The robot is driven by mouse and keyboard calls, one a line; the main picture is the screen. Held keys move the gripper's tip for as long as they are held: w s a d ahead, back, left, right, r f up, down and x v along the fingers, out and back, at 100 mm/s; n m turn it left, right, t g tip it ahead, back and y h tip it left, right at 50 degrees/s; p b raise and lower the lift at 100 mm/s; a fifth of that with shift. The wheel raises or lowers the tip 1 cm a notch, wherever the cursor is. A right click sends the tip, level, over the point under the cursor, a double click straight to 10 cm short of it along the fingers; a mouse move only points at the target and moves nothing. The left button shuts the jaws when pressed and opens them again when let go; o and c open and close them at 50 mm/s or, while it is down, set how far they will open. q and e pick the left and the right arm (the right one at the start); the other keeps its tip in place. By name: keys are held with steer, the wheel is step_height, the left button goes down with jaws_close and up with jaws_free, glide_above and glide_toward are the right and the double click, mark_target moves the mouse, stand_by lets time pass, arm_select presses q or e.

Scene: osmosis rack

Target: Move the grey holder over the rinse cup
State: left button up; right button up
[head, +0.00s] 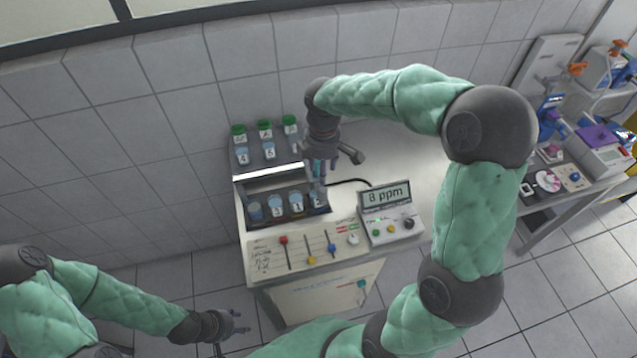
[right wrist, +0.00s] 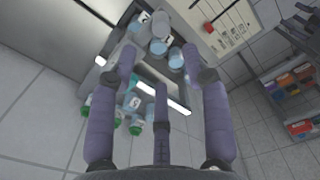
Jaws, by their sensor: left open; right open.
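A row of several cups with pale blue contents stands in the dark rack of the white bench, in the head view. A leftmost cup (head: 255,212) has no label that I can read; others, such as one marked 1 (head: 297,204), carry numbers. I cannot tell which is the rinse cup. My right gripper (head: 319,180) points down over the right end of this row; in the right wrist view its purple fingers (right wrist: 161,65) are spread, with cups (right wrist: 160,28) beyond them. I cannot make out the grey holder for certain. My left gripper (head: 238,325) is open and empty, low, left of the bench.
Green-capped bottles (head: 265,130) and numbered jars stand on a rear shelf. The bench front has coloured sliders (head: 310,258) and a meter (head: 388,210) reading 8 ppm. A tiled wall is behind. A side table (head: 570,200) with equipment stands at the right.

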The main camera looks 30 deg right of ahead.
mark_target(323, 190)
steer(key=f, duration=0.6)
steer(key=f+b, duration=0.1)
steer(key=f, duration=0.2)
steer(key=shift+s, duration=0.3)
steer(key=shift+w+f, duration=0.1)
steer(key=shift+f, duration=0.35)
jaws_close()
